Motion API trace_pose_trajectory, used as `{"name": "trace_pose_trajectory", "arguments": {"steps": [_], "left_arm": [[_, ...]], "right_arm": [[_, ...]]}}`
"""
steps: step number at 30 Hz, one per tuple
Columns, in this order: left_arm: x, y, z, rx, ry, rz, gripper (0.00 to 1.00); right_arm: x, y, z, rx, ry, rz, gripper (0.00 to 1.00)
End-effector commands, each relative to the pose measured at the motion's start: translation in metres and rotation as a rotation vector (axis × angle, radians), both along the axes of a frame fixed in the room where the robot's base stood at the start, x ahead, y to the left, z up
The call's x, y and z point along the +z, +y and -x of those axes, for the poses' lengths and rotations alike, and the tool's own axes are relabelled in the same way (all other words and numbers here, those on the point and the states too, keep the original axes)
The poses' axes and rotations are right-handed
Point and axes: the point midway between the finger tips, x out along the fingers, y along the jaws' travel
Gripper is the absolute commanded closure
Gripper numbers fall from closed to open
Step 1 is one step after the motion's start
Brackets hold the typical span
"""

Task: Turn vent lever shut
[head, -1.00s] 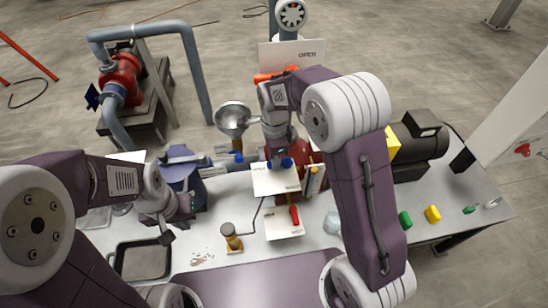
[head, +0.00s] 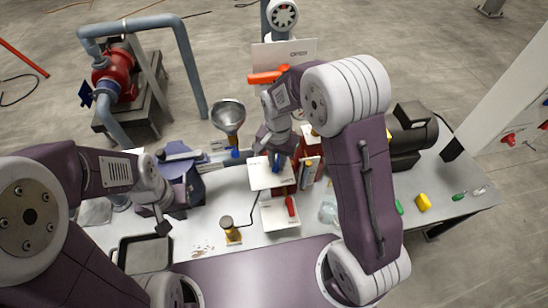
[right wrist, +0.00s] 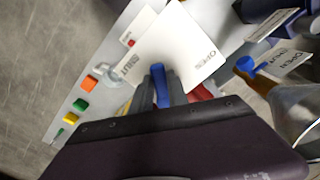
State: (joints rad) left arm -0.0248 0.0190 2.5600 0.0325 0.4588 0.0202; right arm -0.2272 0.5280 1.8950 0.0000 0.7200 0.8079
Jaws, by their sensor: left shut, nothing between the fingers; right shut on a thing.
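A blue lever (right wrist: 158,78) stands between the fingers of my right gripper (right wrist: 160,92) in the right wrist view. My right gripper is shut on it. A white plate (right wrist: 185,45) with OPEN and SHUT lettering lies beyond the lever. In the head view my right gripper (head: 279,160) points down at the same white plate (head: 268,178). The lever is mostly hidden by the fingers there. I cannot tell exactly how far it is turned. My left gripper (head: 163,227) is shut and empty, above the table near the black-rimmed tray.
A metal funnel (head: 228,114) stands left of my right gripper, with another blue lever (right wrist: 246,64) by it. An orange handle (head: 268,77) sits at an upright OPEN plate (head: 298,50). A tray (head: 146,254) and brass-coloured piece (head: 230,232) lie nearer. Coloured blocks lie right.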

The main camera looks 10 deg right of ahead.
Motion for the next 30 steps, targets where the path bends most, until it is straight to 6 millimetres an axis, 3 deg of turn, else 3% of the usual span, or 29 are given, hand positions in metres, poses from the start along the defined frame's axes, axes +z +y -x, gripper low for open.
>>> {"name": "trace_pose_trajectory", "arguments": {"steps": [15, 30], "left_arm": [[0.016, 0.0, 0.0, 0.0, 0.0, 0.0, 1.0], [0.02, 0.0, 0.0, 0.0, 0.0, 0.0, 1.0]], "right_arm": [[0.003, -0.016, 0.004, 0.421, -0.006, 0.0, 1.0], [0.002, -0.022, 0.004, 0.586, -0.008, 0.001, 1.0]]}}
